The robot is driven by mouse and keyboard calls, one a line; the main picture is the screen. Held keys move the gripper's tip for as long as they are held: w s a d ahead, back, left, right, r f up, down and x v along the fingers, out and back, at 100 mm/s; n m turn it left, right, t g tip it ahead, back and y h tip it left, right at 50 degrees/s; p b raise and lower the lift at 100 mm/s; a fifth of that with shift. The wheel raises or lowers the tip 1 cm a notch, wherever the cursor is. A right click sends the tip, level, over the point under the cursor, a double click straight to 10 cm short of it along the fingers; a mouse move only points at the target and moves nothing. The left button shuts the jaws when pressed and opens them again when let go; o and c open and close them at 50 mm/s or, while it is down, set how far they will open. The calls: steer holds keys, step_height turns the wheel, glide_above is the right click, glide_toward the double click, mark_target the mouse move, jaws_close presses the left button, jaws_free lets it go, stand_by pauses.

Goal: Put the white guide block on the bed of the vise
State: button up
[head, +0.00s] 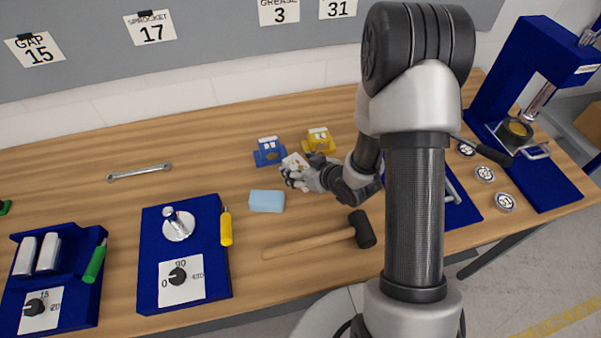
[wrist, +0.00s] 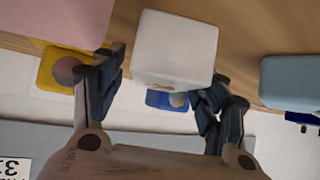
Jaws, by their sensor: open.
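The white guide block (wrist: 172,48) sits between the two spread fingers of my gripper (wrist: 165,75) in the wrist view. The fingers are open on either side of it; I cannot tell whether either touches. In the head view my gripper (head: 296,173) is low over the middle of the bench, and the block (head: 293,160) is partly hidden by it. The vise appears to be the blue fixture (head: 60,290) at the far left, with two pale upright blocks, a green handle and a dial. It is well away from my gripper.
A light blue foam block (head: 267,201) lies near my gripper. A blue holder (head: 268,153) and a yellow holder (head: 319,141) stand behind it. A pink block (wrist: 65,20) shows in the wrist view. A mallet (head: 330,237) and blue dial plate (head: 183,280) lie in front.

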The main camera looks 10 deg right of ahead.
steer(key=shift+c, duration=0.2)
jaws_close()
stand_by(0.6)
